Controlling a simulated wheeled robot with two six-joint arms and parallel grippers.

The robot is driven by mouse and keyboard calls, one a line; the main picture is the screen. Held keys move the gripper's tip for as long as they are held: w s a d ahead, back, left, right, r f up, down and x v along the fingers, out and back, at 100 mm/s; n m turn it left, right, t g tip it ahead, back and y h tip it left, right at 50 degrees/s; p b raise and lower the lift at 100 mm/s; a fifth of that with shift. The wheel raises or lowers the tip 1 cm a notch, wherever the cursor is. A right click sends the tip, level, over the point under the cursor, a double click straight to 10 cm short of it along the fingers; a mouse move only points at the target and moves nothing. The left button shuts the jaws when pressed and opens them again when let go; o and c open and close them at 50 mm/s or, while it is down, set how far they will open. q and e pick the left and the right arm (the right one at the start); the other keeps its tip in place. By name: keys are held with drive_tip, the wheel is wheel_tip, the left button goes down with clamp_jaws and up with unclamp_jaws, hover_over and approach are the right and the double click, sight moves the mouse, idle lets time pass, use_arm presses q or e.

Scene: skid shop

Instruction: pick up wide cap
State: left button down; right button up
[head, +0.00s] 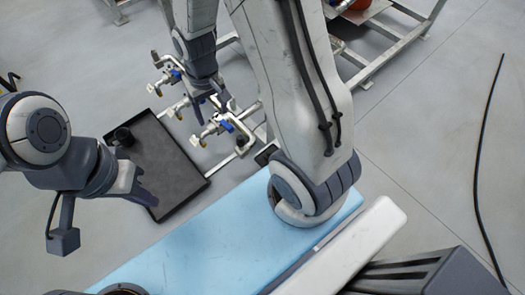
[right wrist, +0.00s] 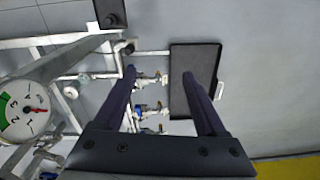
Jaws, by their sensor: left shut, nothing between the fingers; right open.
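A dark round cap-like piece (head: 122,136) sits at the upper left part of a black tray (head: 172,180); I cannot tell for sure that it is the wide cap. My left gripper (head: 146,188) is shut and empty, over the tray's left side in the head view and below the dark piece. My right gripper (head: 212,98) points down beside the pipework, right of the tray. In the right wrist view its two fingers (right wrist: 160,78) are apart with nothing held. A black tray (right wrist: 180,65) shows there partly behind the right finger; no cap can be made out on it.
Pipework with brass and blue-handled valves (head: 222,124) stands close to my right gripper. A pressure gauge (right wrist: 22,115) is at the left of the right wrist view. A light blue surface (head: 205,245) lies in front. A black cable (head: 478,165) runs along the floor at right.

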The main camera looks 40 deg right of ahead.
drive_tip(key=d+f+m+b, duration=0.2)
drive_tip(key=d+f+b, duration=0.2)
drive_tip(key=d+f, duration=0.5)
drive_tip(key=d+f+m+b, duration=0.2)
drive_tip(key=d+f+b, duration=0.2)
drive_tip(key=f, duration=1)
drive_tip(key=m+b, duration=0.2)
drive_tip(key=b, duration=0.1)
hover_over(269, 151)
drive_tip(key=f, duration=0.8)
drive_tip(key=shift+w+a+f, duration=0.2)
drive_tip(key=shift+a+f, duration=0.05)
drive_tip(key=shift+a, duration=0.1)
drive_tip(key=f, duration=0.1)
drive_tip(key=f+b, duration=0.1)
drive_tip(key=f, duration=0.1)
drive_tip(key=f+b, duration=0.1)
drive_tip(key=f, duration=0.1)
drive_tip(key=shift+s+d, duration=0.15)
drive_tip(key=shift+d, duration=0.1)
drive_tip(key=shift+f+b, duration=0.3)
drive_tip(key=shift+f, duration=0.45)
wheel_tip(269, 151, down, 4)
drive_tip(key=b, duration=0.3)
drive_tip(key=shift+s+d+f, duration=0.1)
drive_tip(key=shift+f, duration=0.15)
use_arm(q)
wheel_tip(269, 151, down, 20)
use_arm(e)
drive_tip(key=shift+r, duration=0.1)
